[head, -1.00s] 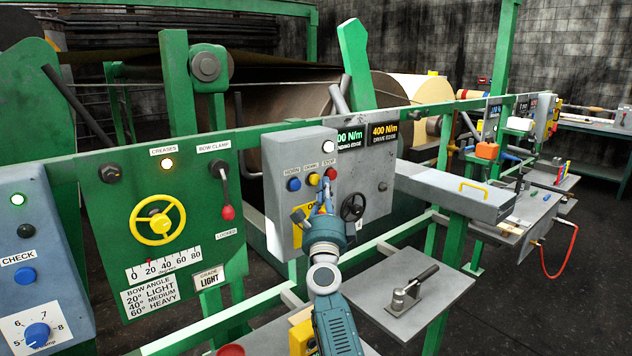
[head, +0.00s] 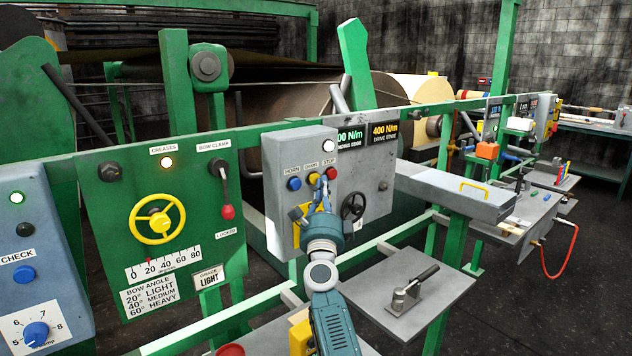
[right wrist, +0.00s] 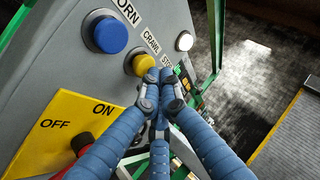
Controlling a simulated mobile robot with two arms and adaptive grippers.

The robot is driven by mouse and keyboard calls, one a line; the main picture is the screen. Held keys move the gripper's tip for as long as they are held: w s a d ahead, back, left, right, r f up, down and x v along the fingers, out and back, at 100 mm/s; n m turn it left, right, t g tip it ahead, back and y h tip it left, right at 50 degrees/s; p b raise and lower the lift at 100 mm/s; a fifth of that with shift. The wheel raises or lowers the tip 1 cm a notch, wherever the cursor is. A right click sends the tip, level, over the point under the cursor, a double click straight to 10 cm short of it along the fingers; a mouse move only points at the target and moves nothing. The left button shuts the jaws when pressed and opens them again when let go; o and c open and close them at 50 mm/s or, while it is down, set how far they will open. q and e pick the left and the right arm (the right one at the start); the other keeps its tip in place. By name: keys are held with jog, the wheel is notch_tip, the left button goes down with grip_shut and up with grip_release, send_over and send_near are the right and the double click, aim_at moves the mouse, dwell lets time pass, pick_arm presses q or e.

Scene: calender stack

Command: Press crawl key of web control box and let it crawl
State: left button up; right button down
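The web control box (head: 290,150) is a grey box on the green rail. Its face carries a blue horn key (head: 294,184), a yellow crawl key (head: 313,178) and a red stop key (head: 331,173). My right gripper (head: 321,184) is shut and empty, its fingertips bunched just beside the crawl key. In the right wrist view the fingertips (right wrist: 160,85) overlap the lower right edge of the crawl key (right wrist: 141,64) and hide the stop key. I cannot tell whether they touch the crawl key. My left gripper is out of view.
A black handwheel (head: 353,206) is close on the right. A lit white lamp (right wrist: 184,41) is near the stop key.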

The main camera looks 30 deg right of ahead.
jog(key=shift+w+b, duration=0.35)
jog(key=shift+w, duration=0.1)
dwell(0.8)
jog(key=shift+s, duration=0.1)
jog(key=shift+s+p, duration=0.75)
jog(key=shift+s, duration=0.1)
jog(key=s+p, duration=0.3)
jog(key=s, duration=0.2)
jog(key=shift+d, duration=0.2)
dwell(0.6)
